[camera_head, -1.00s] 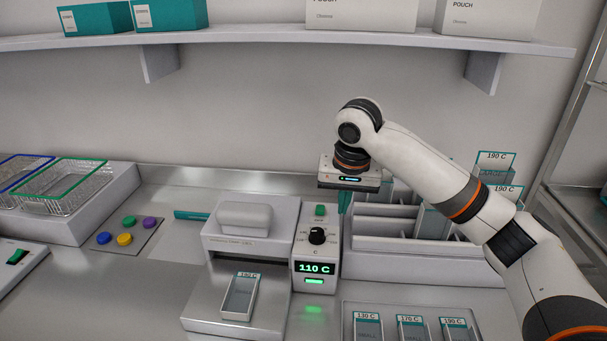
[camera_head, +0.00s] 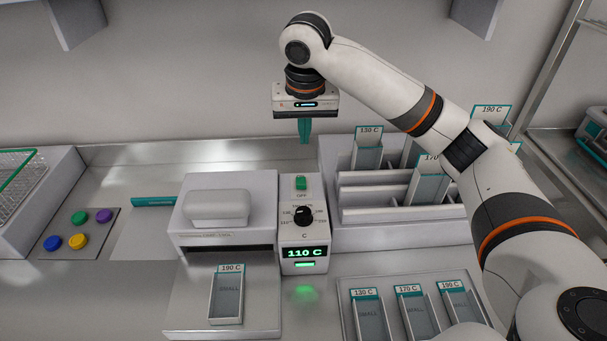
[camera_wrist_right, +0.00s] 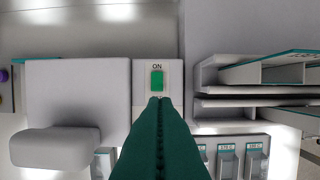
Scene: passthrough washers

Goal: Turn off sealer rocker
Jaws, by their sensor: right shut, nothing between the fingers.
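The sealer (camera_head: 215,240) is a pale grey box with a rounded handle. A control panel (camera_head: 290,241) stands on its right side. The panel has a green rocker (camera_head: 301,183) at its top, a black dial (camera_head: 303,215) and a display reading 110 C (camera_head: 304,254). The rocker also shows in the right wrist view (camera_wrist_right: 157,80), with ON printed beyond it. My right gripper (camera_head: 305,138) points down above and just behind the rocker, its teal fingers shut and empty. In the wrist view the fingertips (camera_wrist_right: 160,101) appear just below the rocker; contact cannot be told. My left gripper is not in view.
A divided rack (camera_head: 395,214) with labelled pouches stands right of the panel. A tray (camera_head: 345,290) of pouches is at front right. A 190 C pouch (camera_head: 227,297) lies before the sealer. Coloured buttons (camera_head: 78,242) are at left. A shelf bracket (camera_head: 72,22) hangs above.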

